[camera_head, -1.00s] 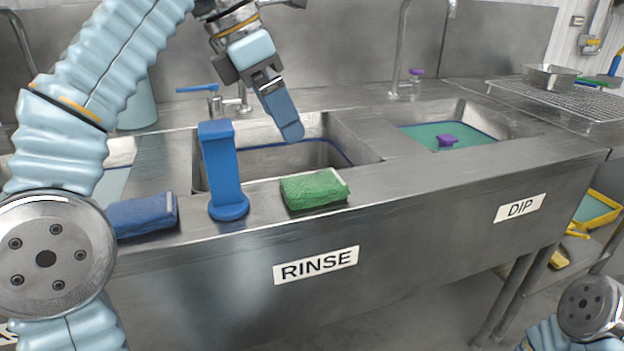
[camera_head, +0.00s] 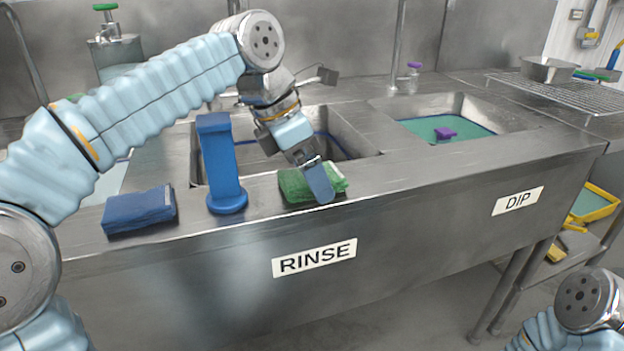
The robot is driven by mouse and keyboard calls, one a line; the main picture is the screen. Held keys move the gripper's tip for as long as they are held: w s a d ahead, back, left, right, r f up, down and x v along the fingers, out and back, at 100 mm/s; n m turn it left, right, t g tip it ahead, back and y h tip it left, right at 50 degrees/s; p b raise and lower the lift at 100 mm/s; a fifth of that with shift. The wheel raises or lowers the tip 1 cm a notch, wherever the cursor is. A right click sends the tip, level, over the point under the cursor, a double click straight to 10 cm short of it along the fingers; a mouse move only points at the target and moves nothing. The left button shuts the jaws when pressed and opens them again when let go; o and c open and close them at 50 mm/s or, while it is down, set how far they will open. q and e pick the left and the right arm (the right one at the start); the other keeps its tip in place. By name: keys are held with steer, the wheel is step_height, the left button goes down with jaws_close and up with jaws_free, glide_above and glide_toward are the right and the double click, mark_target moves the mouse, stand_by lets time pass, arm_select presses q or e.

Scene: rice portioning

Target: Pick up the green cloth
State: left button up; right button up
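The green cloth (camera_head: 292,187) is a folded block on the steel front ledge of the rinse sink, above the RINSE label. My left gripper (camera_head: 319,183) reaches down to it from above. One blue finger shows in front of the cloth and covers part of its right half. The other finger cannot be made out, so I cannot tell whether the gripper is open or shut, or whether it touches the cloth. The cloth rests on the ledge. My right gripper is out of view; only part of that arm shows at bottom right.
A blue upright stand (camera_head: 221,165) is left of the green cloth, with a folded blue cloth (camera_head: 139,210) farther left. The rinse basin (camera_head: 345,125) lies behind. The dip basin (camera_head: 470,125) and a wire rack (camera_head: 560,95) are to the right. The ledge right of the green cloth is clear.

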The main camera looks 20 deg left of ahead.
arm_select(q)
steer(key=shift+f, duration=0.1)
stand_by(0.3)
steer(key=shift+c, duration=0.8)
steer(key=c, duration=0.9)
